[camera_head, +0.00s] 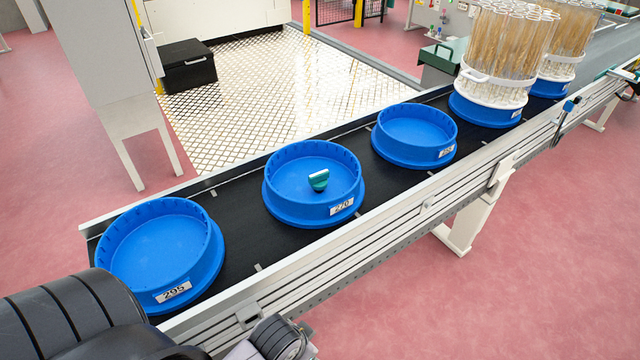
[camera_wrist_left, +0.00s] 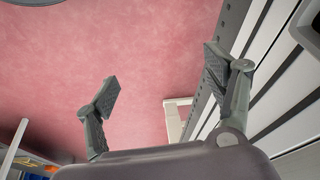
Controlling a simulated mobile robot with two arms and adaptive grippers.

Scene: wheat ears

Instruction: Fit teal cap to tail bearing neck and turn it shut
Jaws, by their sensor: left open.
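The teal cap (camera_head: 318,180), with a pale top edge, sits inside the blue tray labelled 270 (camera_head: 284,214) on the conveyor. I cannot make out the tail bearing neck in either view. My left gripper (camera_wrist_left: 160,88) shows in the left wrist view with its two fingers wide apart and nothing between them. It is beside the conveyor's side rail (camera_wrist_left: 262,70), over the pink floor, well apart from the cap. My right gripper is in neither view.
Blue trays stand along the black belt (camera_head: 228,205): an empty one labelled 295 (camera_head: 208,262), another empty one (camera_head: 452,137), and farther ones carrying white baskets of wheat ears (camera_head: 505,55). A metal rail (camera_head: 350,247) edges the belt. A black box (camera_head: 188,66) stands behind on the floor.

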